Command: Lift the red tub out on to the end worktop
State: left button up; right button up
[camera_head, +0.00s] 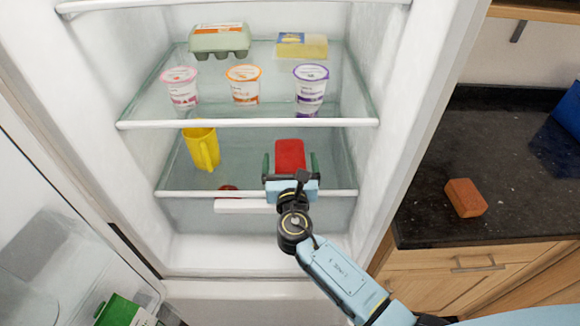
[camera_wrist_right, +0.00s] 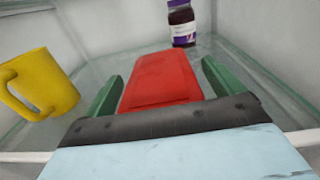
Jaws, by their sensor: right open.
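The red tub (camera_head: 290,153) sits on the lower glass shelf inside the open fridge. My right gripper (camera_head: 290,165) reaches in over the front edge of that shelf. Its green fingers stand open on either side of the tub. In the right wrist view the tub (camera_wrist_right: 163,80) lies between the two fingers (camera_wrist_right: 160,92), with a gap showing on the right side and a narrow one on the left. The end worktop (camera_head: 500,150) is the dark speckled counter right of the fridge. My left gripper is not in view.
A yellow jug (camera_head: 203,149) stands left of the tub, and a jar (camera_wrist_right: 182,24) stands behind it. Yoghurt pots (camera_head: 243,85) and an egg box (camera_head: 219,40) are on the shelf above. A brown block (camera_head: 465,198) lies on the worktop, with bare room behind it.

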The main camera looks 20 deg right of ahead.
jog(key=c, duration=1.2)
jog(key=shift+c, duration=0.2)
jog(key=shift+r, duration=0.15)
jog(key=shift+c, duration=0.2)
